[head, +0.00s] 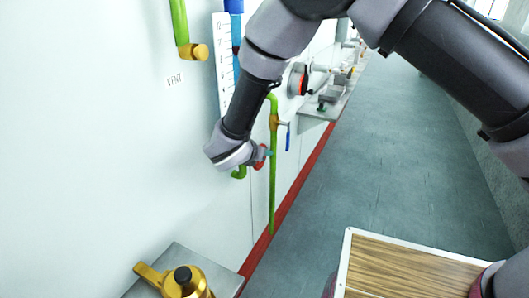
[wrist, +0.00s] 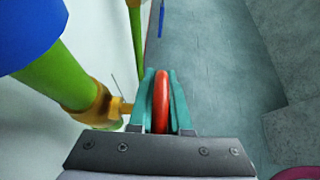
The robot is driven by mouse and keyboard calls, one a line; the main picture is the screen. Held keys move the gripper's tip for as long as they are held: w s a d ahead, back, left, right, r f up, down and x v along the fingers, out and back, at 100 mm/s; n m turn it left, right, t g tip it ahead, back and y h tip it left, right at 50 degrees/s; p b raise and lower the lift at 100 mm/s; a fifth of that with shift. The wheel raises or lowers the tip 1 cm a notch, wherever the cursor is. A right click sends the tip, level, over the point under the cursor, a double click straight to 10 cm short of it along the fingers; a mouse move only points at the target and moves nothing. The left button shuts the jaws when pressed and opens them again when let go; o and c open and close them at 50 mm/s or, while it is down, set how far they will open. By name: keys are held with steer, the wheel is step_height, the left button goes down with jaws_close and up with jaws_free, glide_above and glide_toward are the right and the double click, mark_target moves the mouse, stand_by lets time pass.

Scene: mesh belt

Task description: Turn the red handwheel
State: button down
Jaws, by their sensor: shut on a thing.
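The red handwheel (wrist: 161,101) shows edge-on in the wrist view, between the two teal fingers of my gripper (wrist: 161,98). The fingers are shut on its rim, one on each side. The wheel sits on a brass valve (wrist: 100,108) on a thick green pipe (wrist: 62,75). In the head view the red handwheel (head: 260,157) shows only in part beside my gripper (head: 267,154). My wrist hides most of the valve there.
A thin green pipe (head: 273,185) with a blue lever (head: 288,138) stands just right of the gripper. A brass fitting (head: 182,280) is at lower left. The grey floor (head: 410,150) at right is open.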

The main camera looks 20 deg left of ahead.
steer(key=c, duration=0.9)
jaws_free()
steer(key=shift+o, duration=0.2)
steer(key=shift+s, duration=0.1)
steer(key=shift+s+a+r, duration=0.1)
steer(key=shift+s+r, duration=0.1)
steer(key=shift+s, duration=0.05)
steer(key=v, duration=0.3)
steer(key=shift+f, duration=0.1)
steer(key=s, duration=1.1)
steer(key=shift+s+a, duration=0.25)
steer(key=shift+a, duration=0.2)
steer(key=shift+f, duration=0.1)
